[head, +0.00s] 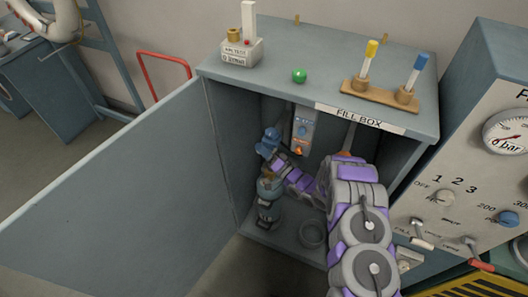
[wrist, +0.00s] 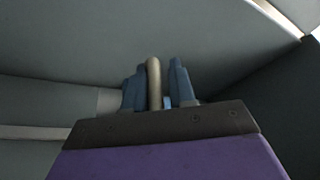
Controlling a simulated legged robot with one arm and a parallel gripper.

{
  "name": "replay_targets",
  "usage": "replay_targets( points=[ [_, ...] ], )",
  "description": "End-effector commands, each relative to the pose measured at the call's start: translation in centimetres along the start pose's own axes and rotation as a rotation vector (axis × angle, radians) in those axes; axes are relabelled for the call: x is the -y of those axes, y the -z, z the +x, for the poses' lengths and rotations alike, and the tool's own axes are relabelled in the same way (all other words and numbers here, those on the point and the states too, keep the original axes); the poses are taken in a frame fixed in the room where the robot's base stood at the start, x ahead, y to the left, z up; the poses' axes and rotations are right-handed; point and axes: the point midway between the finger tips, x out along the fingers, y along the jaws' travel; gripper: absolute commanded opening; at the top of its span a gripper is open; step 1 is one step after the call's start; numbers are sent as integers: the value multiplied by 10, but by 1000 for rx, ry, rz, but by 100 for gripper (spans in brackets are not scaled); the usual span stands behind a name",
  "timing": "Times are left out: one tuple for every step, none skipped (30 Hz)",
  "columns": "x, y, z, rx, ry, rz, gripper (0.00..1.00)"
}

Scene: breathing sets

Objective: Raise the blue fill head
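Inside the open fill box, blue parts (head: 268,143) show at the end of my arm, above a grey-green bottle-like body (head: 268,188). I cannot tell which of them are the blue fill head and which are my fingers. In the wrist view my gripper (wrist: 157,85) has two blue-grey fingers pointing up, one on each side of an upright beige rod (wrist: 154,85). The rod stands close to the left finger, with a narrow gap at the right one. I cannot tell whether the fingers grip it. The bottle's far side is hidden.
The fill box door (head: 120,200) stands open to the left. A small panel (head: 303,128) with a blue knob is on the back wall inside. A round ring (head: 312,234) lies on the box floor. A gauge panel (head: 470,180) stands close on the right.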

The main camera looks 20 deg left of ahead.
Motion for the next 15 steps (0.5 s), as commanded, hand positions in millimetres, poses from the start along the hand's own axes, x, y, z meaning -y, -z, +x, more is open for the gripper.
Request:
replay_targets(
  points=[
    [3, 2, 2, -2, 6, -3, 24],
    [2, 2, 2, -1, 5, -3, 24],
    [2, 2, 1, -1, 5, -2, 24],
    [2, 2, 1, -1, 5, -1, 24],
    [2, 1, 1, -1, 4, -1, 24],
    [2, 1, 0, 0, 4, 0, 24],
    [2, 1, -1, 0, 3, 1, 24],
    [2, 1, -1, 0, 3, 2, 24],
    [1, 1, -2, 0, 3, 3, 24],
    [1, 1, -2, 0, 3, 3, 24],
    [1, 1, -2, 0, 2, 3, 24],
    [1, 1, -3, 0, 2, 4, 24],
    [1, 1, -3, 0, 2, 4, 24],
    [1, 1, -4, 0, 1, 5, 24],
    [0, 2, -5, -1, 1, 5, 24]
  ],
)
